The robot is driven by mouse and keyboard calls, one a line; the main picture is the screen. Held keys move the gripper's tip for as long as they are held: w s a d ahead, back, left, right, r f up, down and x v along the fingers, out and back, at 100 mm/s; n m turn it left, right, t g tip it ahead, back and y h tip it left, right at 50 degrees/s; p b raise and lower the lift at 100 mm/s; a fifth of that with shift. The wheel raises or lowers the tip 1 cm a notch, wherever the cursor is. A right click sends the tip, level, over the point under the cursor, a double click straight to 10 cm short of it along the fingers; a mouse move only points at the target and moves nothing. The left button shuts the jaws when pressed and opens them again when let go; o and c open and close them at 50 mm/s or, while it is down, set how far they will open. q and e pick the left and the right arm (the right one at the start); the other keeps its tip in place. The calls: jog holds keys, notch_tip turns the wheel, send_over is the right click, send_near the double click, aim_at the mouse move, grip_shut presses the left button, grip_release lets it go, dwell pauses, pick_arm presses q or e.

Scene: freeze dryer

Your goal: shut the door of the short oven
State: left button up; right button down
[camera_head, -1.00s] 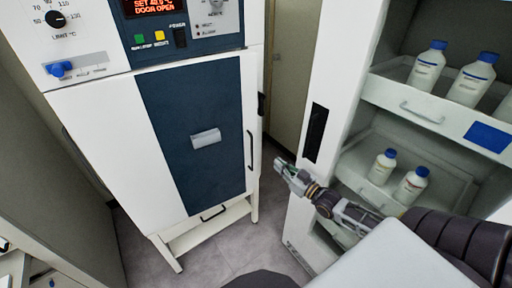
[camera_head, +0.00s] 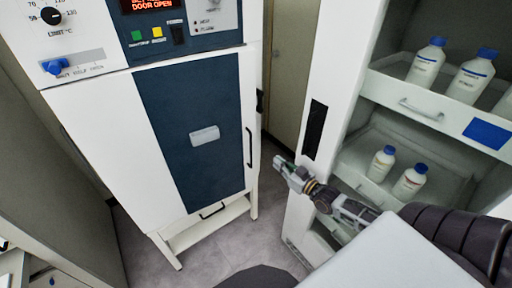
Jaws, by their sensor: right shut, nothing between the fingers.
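The short oven (camera_head: 108,90) is a white cabinet on legs at the left, with a control panel on top. Its door (camera_head: 195,135) is white with a dark blue panel, a small pale plate and a black vertical handle (camera_head: 249,147) near its right edge. The door looks almost flush with the body; I cannot tell how wide any gap is. The display (camera_head: 152,5) reads "DOOR OPEN". My right gripper (camera_head: 281,164) is shut and empty, to the right of the door and apart from the handle in the picture. My left gripper is out of view.
A white open cabinet (camera_head: 318,95) stands at the right, with drawers holding blue-capped bottles (camera_head: 426,62). A narrow floor gap (camera_head: 225,250) lies between it and the oven. A grey surface (camera_head: 50,180) closes off the left side.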

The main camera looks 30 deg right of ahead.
jog(key=shift+w, duration=0.25)
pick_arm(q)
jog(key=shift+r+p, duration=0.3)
pick_arm(e)
jog(key=w+a, duration=0.2)
jog(key=w, duration=1.1)
jog(key=shift+w, duration=0.15)
dwell(0.8)
jog(key=shift+a, duration=0.1)
